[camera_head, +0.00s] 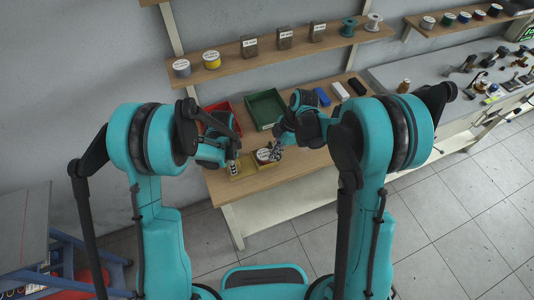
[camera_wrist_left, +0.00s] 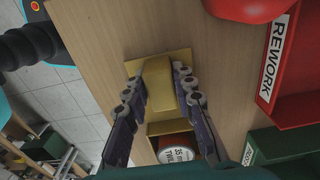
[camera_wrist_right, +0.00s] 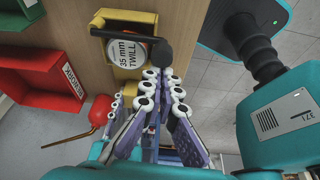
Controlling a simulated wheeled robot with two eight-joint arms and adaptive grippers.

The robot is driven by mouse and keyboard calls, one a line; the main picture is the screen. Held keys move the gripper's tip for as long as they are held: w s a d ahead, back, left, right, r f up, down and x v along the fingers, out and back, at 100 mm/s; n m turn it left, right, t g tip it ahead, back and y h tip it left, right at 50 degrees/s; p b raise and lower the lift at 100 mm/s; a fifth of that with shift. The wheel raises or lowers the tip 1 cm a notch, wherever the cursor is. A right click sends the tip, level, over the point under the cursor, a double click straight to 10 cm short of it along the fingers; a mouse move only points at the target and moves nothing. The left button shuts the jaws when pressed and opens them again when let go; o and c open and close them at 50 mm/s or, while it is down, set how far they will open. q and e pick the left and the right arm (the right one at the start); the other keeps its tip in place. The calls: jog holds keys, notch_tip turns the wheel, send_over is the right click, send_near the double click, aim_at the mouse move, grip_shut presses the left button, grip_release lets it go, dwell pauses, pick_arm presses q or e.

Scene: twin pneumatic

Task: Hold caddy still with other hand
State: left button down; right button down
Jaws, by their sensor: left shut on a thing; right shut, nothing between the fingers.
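A yellow caddy (camera_wrist_left: 135,68) lies on the wooden bench, with a raised block (camera_wrist_left: 160,85) at its middle. A spool labelled 35 mm twill (camera_wrist_left: 178,153) sits in one end of it; the spool also shows in the right wrist view (camera_wrist_right: 125,48). My left gripper (camera_wrist_left: 158,85) is shut on the caddy's block, a finger on each side. In the head view it is at the caddy's left (camera_head: 233,167). My right gripper (camera_wrist_right: 164,78) is shut and empty, beside the caddy's spool end. In the head view it is at the caddy's right (camera_head: 275,153).
A red REWORK bin (camera_head: 222,118) and a green bin (camera_head: 266,108) stand behind the caddy. Blue, white and black blocks lie to the right of the green bin. A shelf (camera_head: 250,57) with spools and boxes hangs above. The bench's front edge is close to the caddy.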

jog(key=d, duration=0.1)
jog(key=w+d, duration=0.1)
jog(key=d, duration=0.1)
jog(key=shift+d, duration=0.1)
dwell(0.3)
jog(key=shift+w+a, duration=0.5)
jog(key=shift+a, duration=0.15)
